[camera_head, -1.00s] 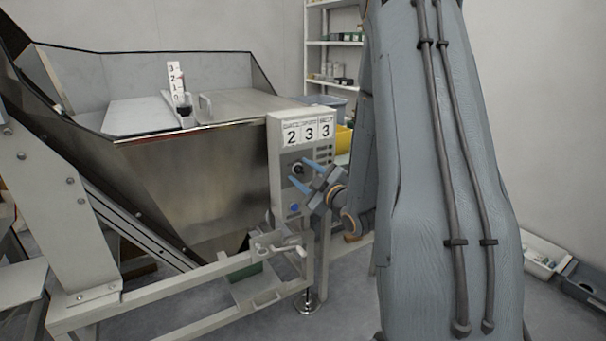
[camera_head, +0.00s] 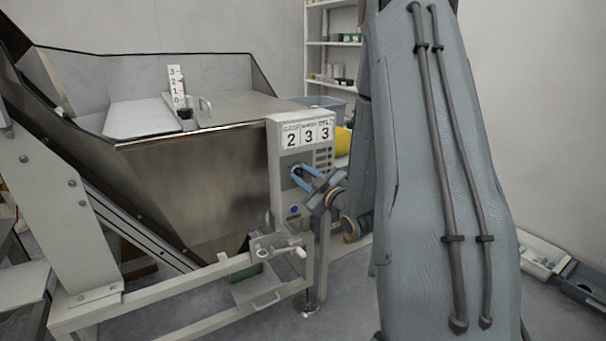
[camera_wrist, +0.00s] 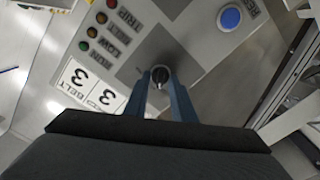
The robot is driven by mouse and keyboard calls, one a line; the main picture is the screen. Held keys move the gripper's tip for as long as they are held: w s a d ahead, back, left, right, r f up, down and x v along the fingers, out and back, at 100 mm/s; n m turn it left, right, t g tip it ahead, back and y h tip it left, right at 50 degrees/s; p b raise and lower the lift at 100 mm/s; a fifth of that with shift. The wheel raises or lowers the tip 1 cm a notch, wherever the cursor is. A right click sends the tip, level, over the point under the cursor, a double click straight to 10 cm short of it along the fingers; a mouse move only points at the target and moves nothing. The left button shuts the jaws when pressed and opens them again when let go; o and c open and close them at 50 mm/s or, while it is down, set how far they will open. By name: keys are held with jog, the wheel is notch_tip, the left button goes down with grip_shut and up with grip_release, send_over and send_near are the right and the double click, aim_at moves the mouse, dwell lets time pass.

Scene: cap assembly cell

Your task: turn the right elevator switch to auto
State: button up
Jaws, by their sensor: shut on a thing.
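The elevator's control panel (camera_head: 287,188) is a light grey box at the right end of the steel hopper, with 2, 3, 3 on its top labels. My gripper (camera_head: 298,172) is at the panel face, its blue fingers shut on the dark rotary switch (camera_wrist: 159,76). In the wrist view the fingers (camera_wrist: 160,84) close on both sides of the knob. The knob's pointer and its position markings are too small or hidden to read. A blue button (camera_wrist: 230,17) is beside the switch in the wrist view; it also shows below the fingers in the head view (camera_head: 294,210).
The steel hopper (camera_head: 195,180) and its white frame (camera_head: 190,300) stand left of the panel. Small red, orange and green lamps (camera_wrist: 92,33) are on the panel. A shelf (camera_head: 335,55) and a yellow bin (camera_head: 343,140) are behind.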

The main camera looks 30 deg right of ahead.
jog(key=m+p, duration=0.1)
jog(key=m, duration=0.2)
jog(key=shift+r+p, duration=0.1)
jog(key=shift+p, duration=0.25)
jog(key=shift+d+m+p, duration=0.1)
jog(key=shift+m+p, duration=0.75)
jog(key=shift+m, duration=1.05)
jog(key=o, duration=1)
jog(key=s, duration=0.8)
jog(key=shift+d, duration=0.1)
